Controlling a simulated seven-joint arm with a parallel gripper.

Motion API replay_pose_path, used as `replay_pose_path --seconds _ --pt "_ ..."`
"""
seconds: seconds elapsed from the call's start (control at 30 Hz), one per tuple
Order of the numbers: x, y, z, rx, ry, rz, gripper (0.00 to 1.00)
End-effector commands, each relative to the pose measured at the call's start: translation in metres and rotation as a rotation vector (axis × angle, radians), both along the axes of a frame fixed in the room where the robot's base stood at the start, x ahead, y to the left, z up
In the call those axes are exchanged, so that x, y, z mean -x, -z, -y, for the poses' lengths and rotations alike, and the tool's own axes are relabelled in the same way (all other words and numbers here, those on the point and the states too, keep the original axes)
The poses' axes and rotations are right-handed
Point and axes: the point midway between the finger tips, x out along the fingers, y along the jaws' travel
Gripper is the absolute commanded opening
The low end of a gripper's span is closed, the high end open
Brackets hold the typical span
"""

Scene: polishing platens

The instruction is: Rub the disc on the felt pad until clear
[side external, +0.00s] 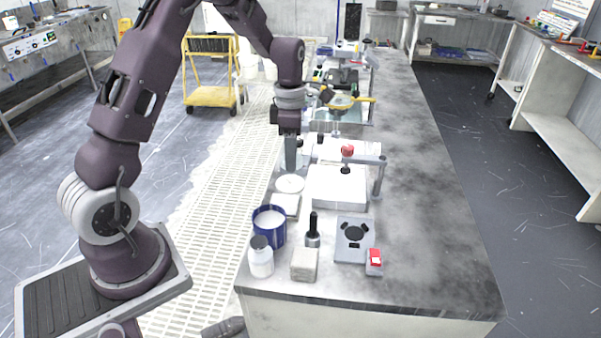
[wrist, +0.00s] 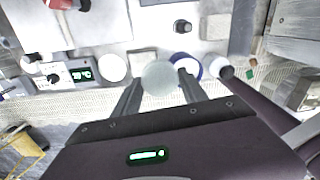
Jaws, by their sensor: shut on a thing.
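My gripper (side external: 291,168) is shut on a pale, cloudy, round disc, held between the two fingertips (wrist: 159,84). The disc (wrist: 159,77) shows plainly in the wrist view; in the side view it is small and hard to make out. A round white pad (side external: 290,184) lies on the bench just below my gripper in the side view, and shows left of the disc in the wrist view (wrist: 112,68). A square pale pad (side external: 286,204) lies beside it, partly hidden by the disc in the wrist view. I cannot tell which is felt, nor whether the disc touches anything.
A blue tub with white contents (side external: 269,226), a white bottle (side external: 261,261), a beige block (side external: 304,264) and a black-handled tool (side external: 313,232) stand near the front. A white box (side external: 337,187) with a red knob is right of the pads. The bench's right side is clear.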

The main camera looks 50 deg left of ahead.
Motion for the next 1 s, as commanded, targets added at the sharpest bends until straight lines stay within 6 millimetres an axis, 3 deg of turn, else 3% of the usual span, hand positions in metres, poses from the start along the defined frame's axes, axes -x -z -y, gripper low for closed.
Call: replay_pose_path --seconds 0.1,0.3,0.47,0.8,1.0 --pt "-0.006 0.0 -0.027 -0.004 -0.083 0.004 0.17" --pt "-0.012 -0.002 -0.063 -0.009 -0.19 0.012 0.17" --pt "-0.011 0.028 -0.063 -0.006 -0.192 0.008 0.17" --pt "-0.01 0.11 -0.063 -0.007 -0.19 0.007 0.17" --pt "-0.011 0.135 -0.063 -0.008 -0.189 0.01 0.17"
